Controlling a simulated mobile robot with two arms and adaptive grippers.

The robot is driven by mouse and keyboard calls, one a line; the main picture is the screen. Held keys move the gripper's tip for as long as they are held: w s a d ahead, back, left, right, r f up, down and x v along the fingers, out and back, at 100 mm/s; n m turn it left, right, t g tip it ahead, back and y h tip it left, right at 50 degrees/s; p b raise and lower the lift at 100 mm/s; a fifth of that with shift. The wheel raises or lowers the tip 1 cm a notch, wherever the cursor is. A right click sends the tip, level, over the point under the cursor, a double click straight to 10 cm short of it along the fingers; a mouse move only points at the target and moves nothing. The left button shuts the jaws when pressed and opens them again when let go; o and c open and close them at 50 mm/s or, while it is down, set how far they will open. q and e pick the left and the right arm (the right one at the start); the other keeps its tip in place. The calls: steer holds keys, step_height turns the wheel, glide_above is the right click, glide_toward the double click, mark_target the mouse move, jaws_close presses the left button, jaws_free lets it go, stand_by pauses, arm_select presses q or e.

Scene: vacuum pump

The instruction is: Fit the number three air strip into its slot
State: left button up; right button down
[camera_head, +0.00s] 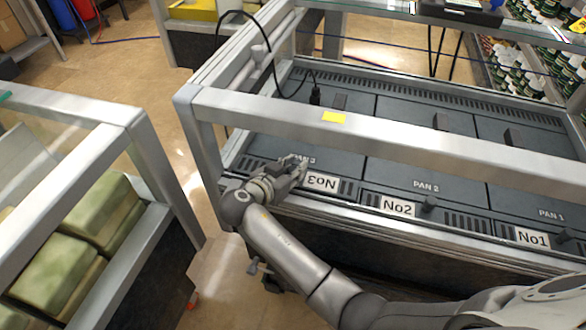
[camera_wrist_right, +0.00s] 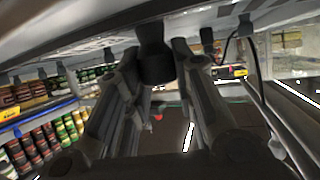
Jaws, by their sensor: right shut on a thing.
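The number three air strip (camera_head: 322,182) lies along the front edge below PAN 3, left of the No2 strip (camera_head: 397,205). Its white label appears upside down, unlike No2 and No1. My right gripper (camera_head: 297,167) is over its left part, hiding some of it. In the wrist view, the right gripper's fingers (camera_wrist_right: 158,85) are on either side of a dark round knob (camera_wrist_right: 155,65), shut on it. The strip looks roughly in line with its neighbours; I cannot tell whether it is fully seated in its slot. My left gripper is not in view.
The No1 strip (camera_head: 532,237) is at the right of the row. A metal frame bar (camera_head: 400,140) with a yellow sticker (camera_head: 333,117) crosses above the pans, close to my right gripper. A second frame (camera_head: 120,120) with green blocks stands left, across an open floor gap.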

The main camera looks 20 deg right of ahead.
arm_select(q)
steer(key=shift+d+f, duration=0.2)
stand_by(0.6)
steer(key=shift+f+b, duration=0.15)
steer(key=shift+b, duration=0.2)
arm_select(e)
steer(key=shift+f, duration=0.2)
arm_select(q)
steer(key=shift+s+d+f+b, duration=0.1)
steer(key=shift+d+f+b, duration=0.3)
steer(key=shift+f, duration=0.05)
arm_select(e)
steer(key=shift+f, duration=0.4)
arm_select(q)
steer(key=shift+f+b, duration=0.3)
steer(key=shift+b, duration=0.05)
arm_select(e)
steer(key=shift+f, duration=0.35)
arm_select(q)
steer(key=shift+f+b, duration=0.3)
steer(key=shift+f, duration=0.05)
arm_select(e)
steer(key=shift+f, duration=0.3)
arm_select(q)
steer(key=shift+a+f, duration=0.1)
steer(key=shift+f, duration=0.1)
arm_select(e)
steer(key=shift+f, duration=0.2)
